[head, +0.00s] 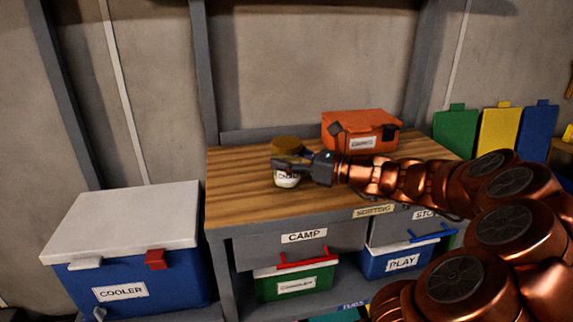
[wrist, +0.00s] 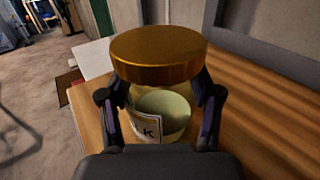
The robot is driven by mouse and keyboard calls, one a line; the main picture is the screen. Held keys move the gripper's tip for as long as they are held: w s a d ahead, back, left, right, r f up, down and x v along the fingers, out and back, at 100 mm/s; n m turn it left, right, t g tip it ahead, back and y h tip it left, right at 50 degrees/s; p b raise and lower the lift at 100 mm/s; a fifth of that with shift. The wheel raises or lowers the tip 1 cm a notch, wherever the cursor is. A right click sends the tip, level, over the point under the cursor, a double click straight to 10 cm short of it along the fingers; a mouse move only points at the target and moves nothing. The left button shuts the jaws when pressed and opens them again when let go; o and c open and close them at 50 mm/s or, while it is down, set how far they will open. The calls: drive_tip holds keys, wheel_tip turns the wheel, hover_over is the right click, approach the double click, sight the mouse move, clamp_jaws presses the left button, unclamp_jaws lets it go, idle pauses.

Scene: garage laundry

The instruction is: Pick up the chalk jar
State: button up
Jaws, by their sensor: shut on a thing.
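The chalk jar (wrist: 162,58) has a gold lid, clear sides and a white label, of which the letter "k" shows in the wrist view. Pale contents show through its side. In the head view the jar (head: 286,181) is upright at the wooden workbench (head: 235,204), left of the orange box. My gripper (wrist: 160,112) is shut on the jar, with one finger on each side below the lid. In the head view my gripper (head: 290,165) reaches it from the right and hides part of it. I cannot tell whether the jar's base touches the bench.
An orange box (head: 362,130) stands at the back of the bench. A blue cooler with a white lid (head: 125,215) is left of the bench. Labelled drawers and bins, such as the camp drawer (head: 335,240), are below. The bench's front left is clear.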

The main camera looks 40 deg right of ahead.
drive_tip(key=shift+r, duration=0.65)
drive_tip(key=s+a+r, duration=0.1)
drive_tip(key=s+a, duration=0.8)
drive_tip(key=s, duration=0.4)
